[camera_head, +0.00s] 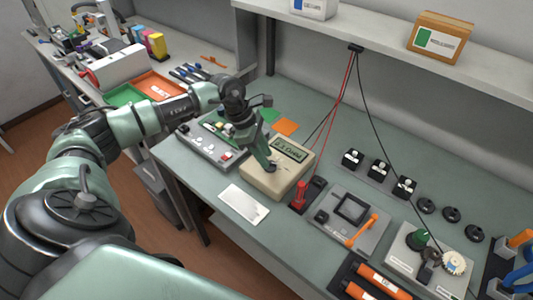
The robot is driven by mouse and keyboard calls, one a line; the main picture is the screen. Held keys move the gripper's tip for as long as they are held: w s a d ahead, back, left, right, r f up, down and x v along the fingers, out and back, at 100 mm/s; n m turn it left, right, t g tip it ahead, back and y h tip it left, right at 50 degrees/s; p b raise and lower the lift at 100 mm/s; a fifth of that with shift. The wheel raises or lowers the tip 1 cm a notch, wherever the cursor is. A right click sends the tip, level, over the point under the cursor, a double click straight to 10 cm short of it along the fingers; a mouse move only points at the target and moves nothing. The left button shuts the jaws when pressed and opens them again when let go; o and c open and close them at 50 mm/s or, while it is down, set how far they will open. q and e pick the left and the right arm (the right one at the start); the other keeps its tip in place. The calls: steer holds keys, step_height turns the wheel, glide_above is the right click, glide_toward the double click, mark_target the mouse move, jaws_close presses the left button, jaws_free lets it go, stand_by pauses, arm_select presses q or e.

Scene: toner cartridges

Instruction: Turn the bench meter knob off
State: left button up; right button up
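The bench meter (262,187) is a beige box on the bench with a display (291,150) at its upper edge. The display shows dark characters that I cannot read surely. My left gripper (271,168) reaches in from the left and points down at the meter's face, just below the display. Its fingers are at a small dark knob (272,169), which they partly hide. I cannot tell whether the fingers are open or shut, or whether they touch the knob. My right gripper is not in view.
A control panel (209,147) lies left of the meter and a white card (243,203) in front. A red probe (299,196) stands to its right, beside a grey fixture (352,208) with an orange handle. A red and a black cable hang behind.

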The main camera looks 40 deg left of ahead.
arm_select(q)
steer(key=shift+x, duration=0.75)
jaws_close()
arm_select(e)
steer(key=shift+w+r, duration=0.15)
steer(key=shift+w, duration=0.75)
